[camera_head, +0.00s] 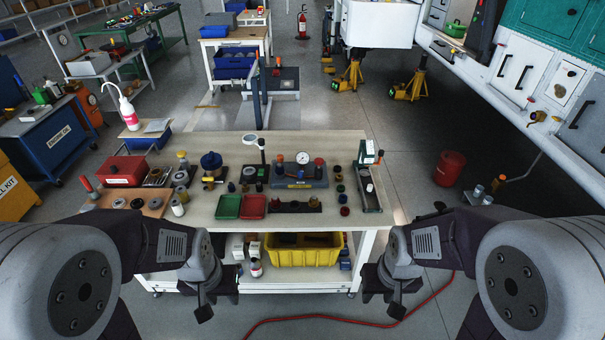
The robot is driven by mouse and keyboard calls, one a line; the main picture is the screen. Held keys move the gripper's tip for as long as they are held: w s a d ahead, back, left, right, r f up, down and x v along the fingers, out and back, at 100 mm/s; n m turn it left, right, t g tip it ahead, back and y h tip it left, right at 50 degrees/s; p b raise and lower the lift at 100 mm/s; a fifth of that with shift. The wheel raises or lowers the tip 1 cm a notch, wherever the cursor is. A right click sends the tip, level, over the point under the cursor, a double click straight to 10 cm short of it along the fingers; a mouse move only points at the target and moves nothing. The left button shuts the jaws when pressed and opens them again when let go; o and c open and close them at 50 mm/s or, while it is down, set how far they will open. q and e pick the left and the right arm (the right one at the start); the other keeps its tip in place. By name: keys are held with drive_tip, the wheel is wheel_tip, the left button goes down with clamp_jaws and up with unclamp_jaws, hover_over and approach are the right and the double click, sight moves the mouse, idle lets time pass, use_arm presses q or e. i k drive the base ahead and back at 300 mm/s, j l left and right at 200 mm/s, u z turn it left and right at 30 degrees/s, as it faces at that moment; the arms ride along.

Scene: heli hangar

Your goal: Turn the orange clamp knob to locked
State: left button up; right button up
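No knob is plainly readable as the orange clamp knob at this size. A small orange-red knob (319,161) stands on the right of a grey gauge block (300,181) on the workbench. An orange-tan fitting (537,117) also shows on the white aircraft side panel at right; its lock position is too small to read. My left gripper (205,305) hangs low in front of the bench, left of the yellow bin. My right gripper (393,302) hangs low at the bench's front right corner. Both are apart from any knob, and their finger gaps are not clear.
The workbench (225,208) carries a red box (123,170), green (228,206) and red (253,207) trays, and many small parts. A yellow bin (290,255) sits on its lower shelf. A red drum (451,166) and a red hose (345,317) are on the floor.

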sight(280, 157)
drive_tip(key=i+l+u, duration=0.15)
drive_tip(key=i+u, duration=0.25)
drive_tip(key=i+l+u, duration=0.15)
drive_tip(key=u, duration=0.3)
drive_tip(key=i+l+u, duration=0.2)
drive_tip(key=l+u, duration=0.2)
drive_tip(key=i+l+u, duration=0.15)
drive_tip(key=l+u, duration=0.25)
